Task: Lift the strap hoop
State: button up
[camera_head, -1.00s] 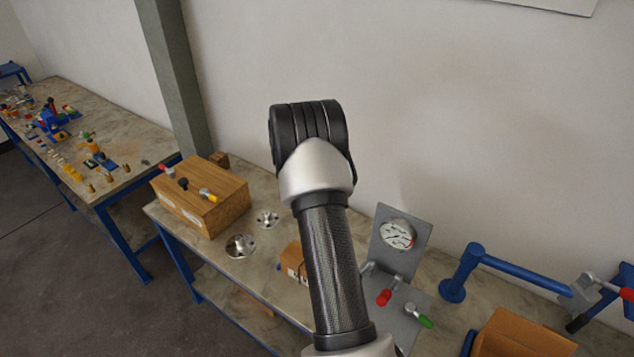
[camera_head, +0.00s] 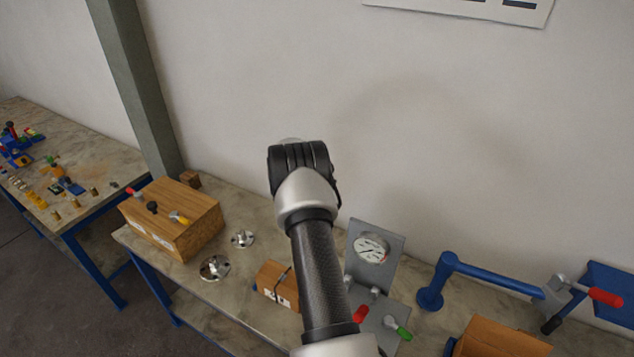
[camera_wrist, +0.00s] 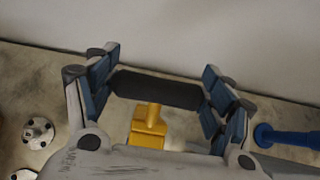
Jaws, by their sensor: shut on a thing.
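In the head view a small wooden box (camera_head: 269,279) with a dark strap (camera_head: 284,275) around it stands on the bench, just left of my forearm. Whether the strap rises into a hoop is too small to tell. In the wrist view my gripper (camera_wrist: 160,92) is shut on a dark bar (camera_wrist: 157,89), which spans between its blue pads. A yellow stem and block (camera_wrist: 150,128) hang below the bar and look like one tool with it. The strapped box cannot be made out in the wrist view. My arm hides the gripper in the head view.
Two metal flanges (camera_head: 214,267) and a larger wooden box (camera_head: 174,218) with coloured handles stand left. A gauge panel (camera_head: 375,248) with red and green levers, a blue post (camera_head: 432,296) and a brown box (camera_head: 500,340) stand right. The wall is behind.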

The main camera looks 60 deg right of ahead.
jog(key=shift+s+d+r, duration=0.15)
jog(key=shift+d+r, duration=0.1)
jog(key=shift+d, duration=0.1)
jog(key=o, duration=1.1)
jog(key=shift+o, duration=1.3)
jog(key=shift+x, duration=0.8)
jog(key=shift+o, duration=0.7)
jog(key=shift+r, duration=0.1)
jog(key=shift+a+r, duration=0.1)
jog(key=shift+a, duration=0.3)
jog(key=v, duration=1.2)
jog(key=shift+d, duration=0.1)
jog(key=shift+w, duration=0.2)
